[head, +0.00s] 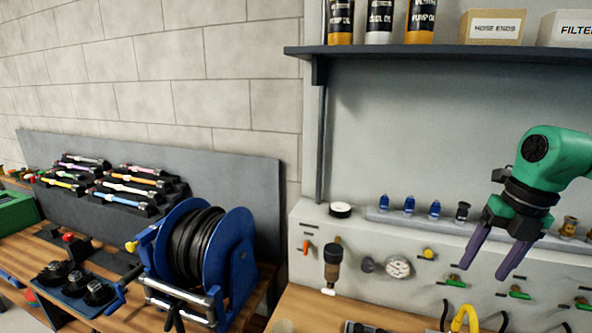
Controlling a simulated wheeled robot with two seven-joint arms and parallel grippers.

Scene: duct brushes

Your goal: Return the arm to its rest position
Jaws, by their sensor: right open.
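My right gripper (490,250) is at the right of the head view, on a green and black arm coming in from the right edge. Its two purple fingers point down and stand apart with nothing between them. It hangs in front of the grey panel (352,225), over the row of fittings and valves. My left gripper does not show.
A blue hose reel (232,252) stands on the wooden bench at centre left. Several brushes (137,190) lie on a dark rack behind it. A shelf (400,51) with cans and boxes is above. A gauge (398,267) and green-handled valves (457,281) sit on the panel.

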